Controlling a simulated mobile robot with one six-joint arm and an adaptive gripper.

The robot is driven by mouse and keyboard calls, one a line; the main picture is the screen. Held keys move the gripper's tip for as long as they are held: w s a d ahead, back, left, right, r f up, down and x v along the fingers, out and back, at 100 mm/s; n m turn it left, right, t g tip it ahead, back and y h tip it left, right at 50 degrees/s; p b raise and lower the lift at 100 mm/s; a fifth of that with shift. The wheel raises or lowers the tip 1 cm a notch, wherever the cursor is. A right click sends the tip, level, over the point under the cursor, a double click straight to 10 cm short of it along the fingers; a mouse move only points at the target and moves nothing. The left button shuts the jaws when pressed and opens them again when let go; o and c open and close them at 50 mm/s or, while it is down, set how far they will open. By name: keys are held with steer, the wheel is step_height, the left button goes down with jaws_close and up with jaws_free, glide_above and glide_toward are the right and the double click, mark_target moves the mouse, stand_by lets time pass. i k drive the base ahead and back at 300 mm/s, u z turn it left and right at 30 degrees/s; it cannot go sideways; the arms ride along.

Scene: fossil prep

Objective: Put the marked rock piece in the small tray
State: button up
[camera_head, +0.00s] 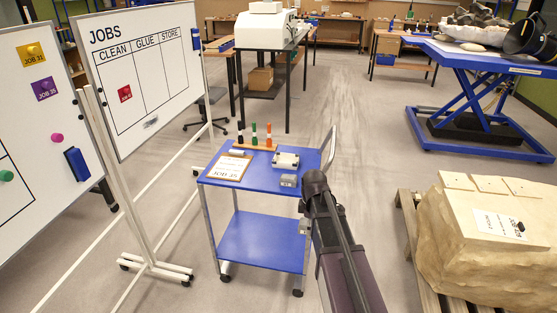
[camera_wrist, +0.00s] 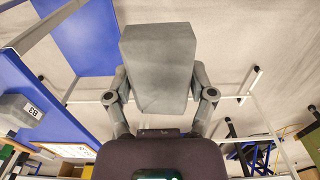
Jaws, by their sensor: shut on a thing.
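My gripper (camera_head: 304,212) is shut on a plain grey block (camera_wrist: 158,65), seen between the two fingers in the wrist view. No mark shows on the block's visible faces. The gripper is just off the right edge of the blue cart (camera_head: 222,186). A second grey block (camera_head: 288,181) sits on the cart top near that edge; in the wrist view this block (camera_wrist: 22,110) shows the label "B3". A small white tray-like item with dark parts (camera_head: 285,160) lies behind it; I cannot tell whether it is the small tray.
A clipboard (camera_head: 229,167) and a stand with coloured markers (camera_head: 254,142) are on the cart. Whiteboards stand at left. A large pale rock (camera_head: 490,240) rests on a pallet at right. A blue lift table (camera_head: 480,90) is behind it. Open floor lies between.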

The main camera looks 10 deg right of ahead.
mark_target(287, 164)
steer(key=i, duration=1.05)
steer(key=z, duration=0.05)
